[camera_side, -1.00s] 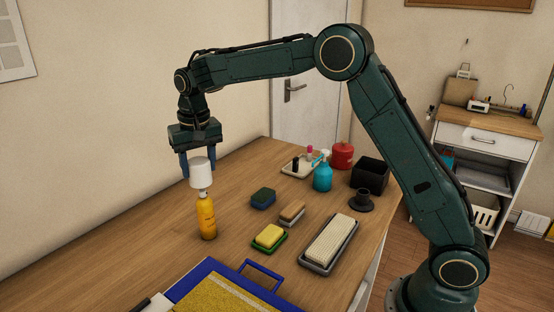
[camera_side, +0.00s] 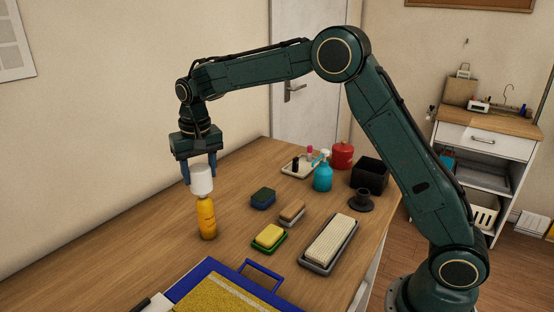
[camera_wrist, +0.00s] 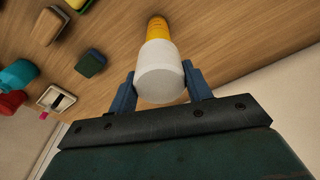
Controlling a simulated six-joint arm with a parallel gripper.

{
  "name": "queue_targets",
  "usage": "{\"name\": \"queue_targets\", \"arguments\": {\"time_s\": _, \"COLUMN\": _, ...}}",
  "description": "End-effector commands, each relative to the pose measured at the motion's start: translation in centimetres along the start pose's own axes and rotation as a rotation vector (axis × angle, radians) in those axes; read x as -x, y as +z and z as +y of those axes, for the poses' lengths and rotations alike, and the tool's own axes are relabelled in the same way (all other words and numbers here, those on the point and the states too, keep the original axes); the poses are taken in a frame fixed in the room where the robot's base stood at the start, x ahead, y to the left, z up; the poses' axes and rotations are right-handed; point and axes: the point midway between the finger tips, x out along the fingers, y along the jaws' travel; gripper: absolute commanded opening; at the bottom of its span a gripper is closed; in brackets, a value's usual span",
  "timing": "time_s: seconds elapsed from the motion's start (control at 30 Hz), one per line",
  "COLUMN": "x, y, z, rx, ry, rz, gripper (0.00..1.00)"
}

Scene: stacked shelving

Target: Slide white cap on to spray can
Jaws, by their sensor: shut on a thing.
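The yellow spray can (camera_side: 206,219) stands upright on the table. The white cap (camera_side: 201,180) is upright at the top of the can and covers its nozzle. My gripper (camera_side: 199,171) is above the can, its blue fingers shut on the cap from both sides. In the wrist view the cap (camera_wrist: 160,78) sits between the fingers of my gripper (camera_wrist: 160,88), with the yellow can (camera_wrist: 158,28) showing beyond it. How far the cap is seated on the can cannot be told.
To the right are a blue sponge (camera_side: 263,198), a yellow sponge in a green dish (camera_side: 269,237), a brush (camera_side: 291,212) and a grey tray with a pale pad (camera_side: 330,243). A teal spray bottle (camera_side: 322,177) stands behind. A blue-framed board (camera_side: 215,290) lies in front.

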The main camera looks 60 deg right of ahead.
Motion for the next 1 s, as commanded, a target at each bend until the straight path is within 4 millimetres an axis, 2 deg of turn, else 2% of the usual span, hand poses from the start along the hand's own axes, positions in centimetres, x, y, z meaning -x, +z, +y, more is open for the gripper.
{"name": "queue_targets", "arguments": {"time_s": 1.0, "x": -0.7, "y": 0.09, "z": 0.01, "rx": 0.0, "ry": 0.001, "rz": -0.001, "gripper": 0.38}}
